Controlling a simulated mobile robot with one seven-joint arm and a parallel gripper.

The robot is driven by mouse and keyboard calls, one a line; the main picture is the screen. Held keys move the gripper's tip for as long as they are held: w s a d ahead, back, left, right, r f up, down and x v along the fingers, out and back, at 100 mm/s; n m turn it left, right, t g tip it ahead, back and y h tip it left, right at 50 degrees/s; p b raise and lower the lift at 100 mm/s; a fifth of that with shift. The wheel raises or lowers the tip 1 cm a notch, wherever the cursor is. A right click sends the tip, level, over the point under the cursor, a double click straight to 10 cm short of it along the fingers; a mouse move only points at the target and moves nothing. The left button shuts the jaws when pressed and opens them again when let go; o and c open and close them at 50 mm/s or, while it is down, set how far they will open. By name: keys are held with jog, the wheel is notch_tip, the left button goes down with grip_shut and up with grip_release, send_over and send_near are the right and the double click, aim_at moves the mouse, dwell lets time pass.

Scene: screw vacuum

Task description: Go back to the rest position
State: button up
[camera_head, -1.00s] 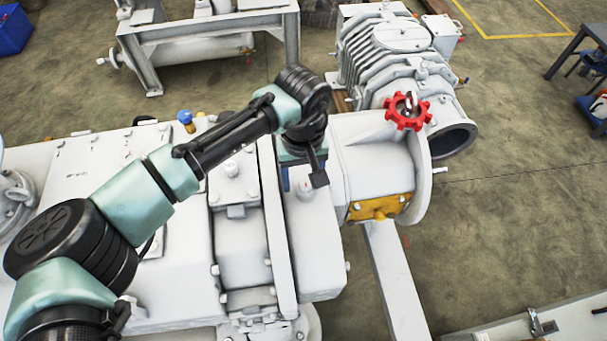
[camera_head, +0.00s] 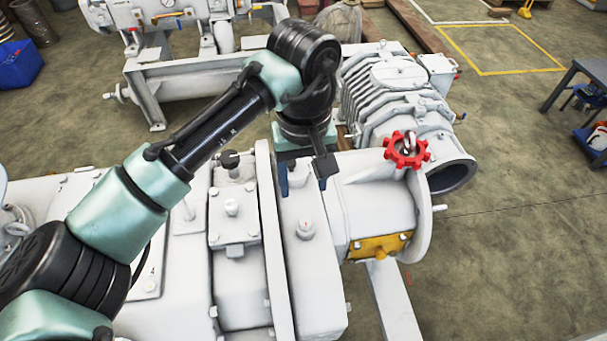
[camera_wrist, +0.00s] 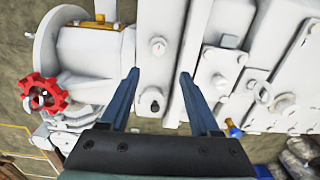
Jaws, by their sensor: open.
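My gripper (camera_wrist: 160,78) is open and empty in the wrist view, its two blue fingers apart above the white machine housing (camera_wrist: 160,20). A small dark knob (camera_wrist: 152,100) and a light bolt head (camera_wrist: 157,46) on the housing show between and beyond the fingers. In the head view my gripper (camera_head: 304,180) hangs from my arm over the white machine, partly hidden by my wrist. Whether the fingers touch the machine cannot be told. A red handwheel (camera_head: 407,149) sits to the right of my gripper, apart from it.
A finned white pump (camera_head: 395,95) stands behind the handwheel. A yellow plate (camera_head: 380,246) is on the round flange's side. A grey steel frame (camera_head: 190,75) stands at the back. A table (camera_head: 580,65) stands at the right. The floor at right is largely clear.

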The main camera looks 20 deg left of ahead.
jog(key=shift+r, duration=0.45)
